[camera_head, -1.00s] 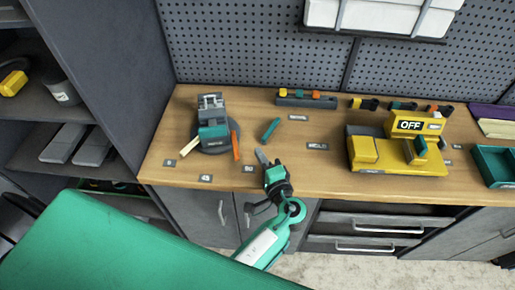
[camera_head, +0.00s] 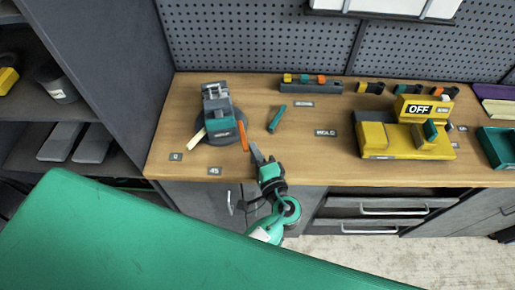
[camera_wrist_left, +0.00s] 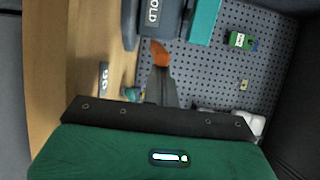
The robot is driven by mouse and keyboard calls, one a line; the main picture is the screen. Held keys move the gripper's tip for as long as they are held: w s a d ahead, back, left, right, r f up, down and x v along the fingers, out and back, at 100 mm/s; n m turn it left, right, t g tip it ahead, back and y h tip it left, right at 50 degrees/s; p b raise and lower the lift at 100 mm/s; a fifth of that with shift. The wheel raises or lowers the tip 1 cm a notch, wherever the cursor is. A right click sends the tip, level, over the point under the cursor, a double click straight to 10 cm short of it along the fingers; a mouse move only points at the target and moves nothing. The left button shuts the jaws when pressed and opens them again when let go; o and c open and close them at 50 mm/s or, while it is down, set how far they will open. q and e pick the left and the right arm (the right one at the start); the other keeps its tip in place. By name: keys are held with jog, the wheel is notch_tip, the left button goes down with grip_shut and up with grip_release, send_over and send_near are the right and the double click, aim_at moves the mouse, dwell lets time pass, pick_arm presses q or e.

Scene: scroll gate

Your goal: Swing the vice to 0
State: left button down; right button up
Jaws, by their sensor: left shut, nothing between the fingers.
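The grey and teal vice (camera_head: 217,128) stands on a round dark base at the left of the bench. A cream bar (camera_head: 192,139) points to its front left, toward the 0 label (camera_head: 176,156). An orange bar (camera_head: 242,136) sticks out at its right front. The 45 label (camera_head: 215,171) lies in front. The 90 label (camera_wrist_left: 104,77) shows in the left wrist view. My left gripper (camera_head: 256,153) is shut and empty, its tip just right of the orange bar's end; whether they touch I cannot tell. My right gripper is out of view.
A loose teal piece (camera_head: 277,118) lies right of the vice. A yellow machine with an OFF sign (camera_head: 405,140) and a teal tray (camera_head: 497,145) stand farther right. A rack of coloured blocks (camera_head: 311,85) is behind. The bench by the HOLD label (camera_head: 325,132) is clear.

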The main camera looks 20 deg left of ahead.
pick_arm(q)
jog(key=s+a+m+h, duration=0.1)
jog(key=s+a+t+h, duration=0.1)
jog(key=shift+s+m+t, duration=0.3)
jog(key=shift+m, duration=0.1)
jog(key=shift+s+a+h, duration=0.25)
jog(key=shift+a+h, duration=0.05)
jog(key=shift+h, duration=0.1)
jog(key=shift+s+a+m+t+h, duration=0.15)
jog(key=shift+m+t+h, duration=0.25)
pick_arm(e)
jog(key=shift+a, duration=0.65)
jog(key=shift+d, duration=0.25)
